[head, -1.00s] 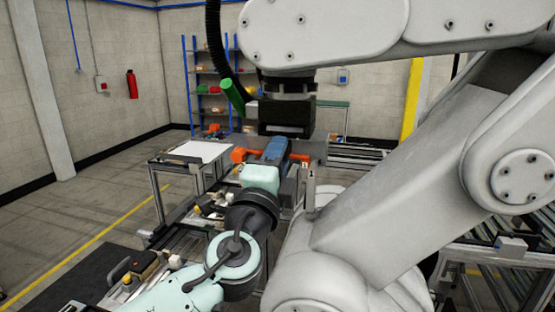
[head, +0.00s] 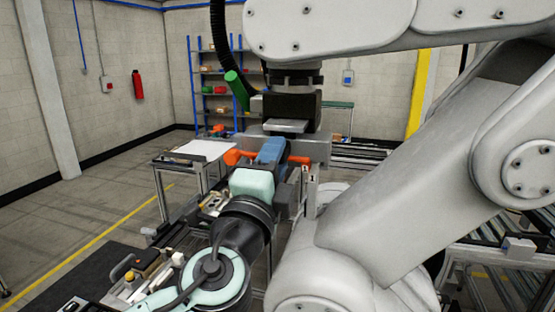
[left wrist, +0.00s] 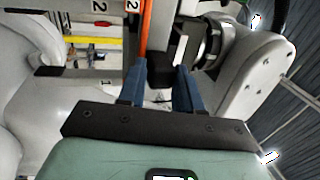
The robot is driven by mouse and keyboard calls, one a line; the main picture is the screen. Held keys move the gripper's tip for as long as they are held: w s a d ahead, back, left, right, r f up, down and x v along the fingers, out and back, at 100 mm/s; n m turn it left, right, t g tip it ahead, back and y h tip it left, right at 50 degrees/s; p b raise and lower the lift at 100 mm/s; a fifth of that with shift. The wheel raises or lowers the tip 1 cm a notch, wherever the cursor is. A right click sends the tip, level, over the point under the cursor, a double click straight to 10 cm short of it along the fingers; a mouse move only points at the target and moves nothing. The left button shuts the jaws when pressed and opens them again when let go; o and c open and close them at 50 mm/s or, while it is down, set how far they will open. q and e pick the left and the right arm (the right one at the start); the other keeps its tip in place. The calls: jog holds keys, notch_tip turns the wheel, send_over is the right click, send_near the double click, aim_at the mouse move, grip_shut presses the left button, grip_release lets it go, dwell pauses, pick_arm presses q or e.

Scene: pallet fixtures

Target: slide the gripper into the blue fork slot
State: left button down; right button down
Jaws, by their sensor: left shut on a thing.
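My left gripper (head: 270,150) has blue fingers on a mint-green wrist. In the head view it reaches up to an orange bar (head: 300,160), which shows on both sides of the fingers. I cannot make out a blue fork slot apart from the blue fingers; the fingers hide part of the fixture. My right gripper is not in view.
A large white robot arm (head: 390,200) fills the right side. Its dark tool (head: 290,106) hangs just beyond my gripper, above a grey metal block (head: 312,148). A white-topped table (head: 203,148) stands left of the bar. The floor at the left is open.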

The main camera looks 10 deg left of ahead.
pick_arm(q)
jog(key=shift+s+b, duration=0.55)
jog(key=shift+s, duration=1.65)
